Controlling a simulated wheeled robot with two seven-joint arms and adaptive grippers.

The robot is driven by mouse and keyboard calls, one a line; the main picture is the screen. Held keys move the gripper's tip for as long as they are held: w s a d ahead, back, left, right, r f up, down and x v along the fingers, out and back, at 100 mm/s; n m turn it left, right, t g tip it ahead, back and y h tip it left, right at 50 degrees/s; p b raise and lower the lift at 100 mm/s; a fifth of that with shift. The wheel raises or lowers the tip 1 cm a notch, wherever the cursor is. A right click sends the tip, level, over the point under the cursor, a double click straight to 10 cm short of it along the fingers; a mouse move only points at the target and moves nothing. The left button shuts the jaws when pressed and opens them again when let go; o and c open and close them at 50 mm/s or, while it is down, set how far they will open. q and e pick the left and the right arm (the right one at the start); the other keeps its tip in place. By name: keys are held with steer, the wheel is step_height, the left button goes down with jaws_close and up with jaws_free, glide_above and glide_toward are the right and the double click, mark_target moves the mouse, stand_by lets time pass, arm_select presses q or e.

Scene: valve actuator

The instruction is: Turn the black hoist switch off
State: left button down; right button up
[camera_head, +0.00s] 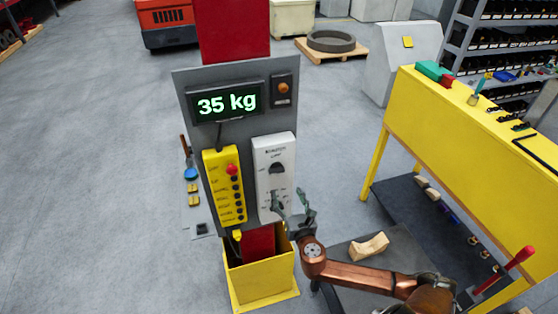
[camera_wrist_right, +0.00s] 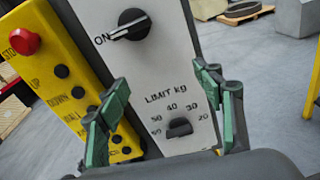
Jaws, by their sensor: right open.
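The black hoist switch (camera_head: 276,168) is a round knob high on a white panel (camera_head: 262,150). In the right wrist view the black hoist switch (camera_wrist_right: 132,24) has its handle lying roughly sideways, with its marked end at the word ON on the left. A smaller black limit knob (camera_wrist_right: 179,128) sits lower on the same panel, under a "LIMIT kg" scale. My right gripper (camera_head: 291,203) is open and empty in front of the panel's lower part, below the hoist switch. In the wrist view its green-padded fingers (camera_wrist_right: 162,95) stand apart on either side of the panel. My left gripper is out of view.
Left of the panel hangs a yellow pendant (camera_head: 224,188) with a red stop button and several black buttons. Above is a display (camera_head: 226,103) reading 35 kg. A yellow bin (camera_head: 262,278) stands below. A yellow bench (camera_head: 455,125) is at right.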

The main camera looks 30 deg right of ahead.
steer(key=n+t, duration=0.1)
glide_toward(278, 172)
steer(key=w, duration=0.2)
steer(key=p, duration=0.1)
arm_select(q)
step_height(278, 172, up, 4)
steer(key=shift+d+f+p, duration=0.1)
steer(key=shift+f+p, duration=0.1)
steer(key=shift+p, duration=0.65)
arm_select(e)
steer(key=x, duration=0.7)
steer(key=shift+w+d+r, duration=0.1)
steer(key=shift+w+d, duration=0.05)
steer(key=shift+d, duration=0.1)
steer(key=shift+c, duration=0.5)
steer(key=c, duration=1.1)
steer(key=shift+o, duration=0.2)
